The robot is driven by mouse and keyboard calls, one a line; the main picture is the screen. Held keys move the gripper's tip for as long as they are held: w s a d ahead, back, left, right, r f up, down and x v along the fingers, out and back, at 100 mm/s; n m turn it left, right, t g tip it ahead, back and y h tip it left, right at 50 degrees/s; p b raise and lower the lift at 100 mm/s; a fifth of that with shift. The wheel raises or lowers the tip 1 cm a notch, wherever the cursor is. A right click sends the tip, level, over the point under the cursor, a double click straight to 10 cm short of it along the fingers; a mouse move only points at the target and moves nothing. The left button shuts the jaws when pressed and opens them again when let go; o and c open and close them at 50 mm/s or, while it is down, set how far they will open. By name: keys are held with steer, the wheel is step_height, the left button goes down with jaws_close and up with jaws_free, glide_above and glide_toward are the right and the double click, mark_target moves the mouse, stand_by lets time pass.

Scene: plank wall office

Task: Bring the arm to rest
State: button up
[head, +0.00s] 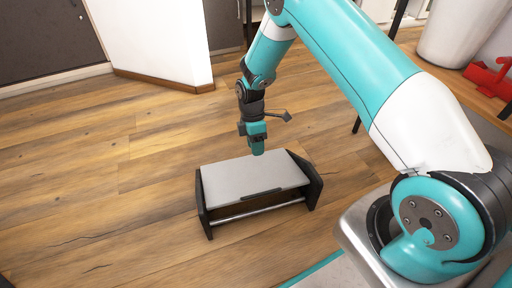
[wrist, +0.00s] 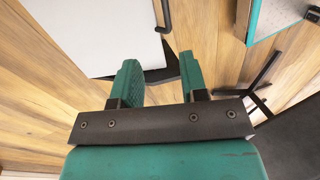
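My arm reaches out from the right of the head view and bends down. My gripper (head: 257,148) points downward, near the far edge of a low stand with a light grey top and black sides (head: 255,176). The stand's pale top (wrist: 100,32) lies beyond the fingers at the upper left. I cannot tell how far the fingertips are above the stand.
Wooden floor (head: 90,190) lies clear to the left of the stand. A white wall block (head: 155,40) and a dark cabinet (head: 45,40) stand at the back left. A white bin (head: 460,30) and a red object (head: 488,78) are at the upper right.

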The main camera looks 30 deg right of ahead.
steer(key=s+a+r+m+t+y, duration=0.1)
steer(key=s+a+r, duration=0.2)
steer(key=r, duration=0.5)
steer(key=s+a+r+m, duration=0.2)
steer(key=r, duration=0.5)
steer(key=s+a+r+m+t+y, duration=0.1)
steer(key=s+a+r, duration=0.2)
steer(key=r, duration=0.5)
steer(key=s+a+r+m+t+y+p, duration=0.1)
steer(key=s+a+r+m, duration=0.1)
steer(key=s+r, duration=0.5)
steer(key=s+a+r+m+y, duration=0.1)
steer(key=s+r+m, duration=0.25)
steer(key=s, duration=0.85)
step_height(320, 180, up, 38)
steer(key=p, duration=3.8)
steer(key=shift+w+a+n, duration=0.15)
steer(key=shift+w+n, duration=0.1)
steer(key=shift+n, duration=0.1)
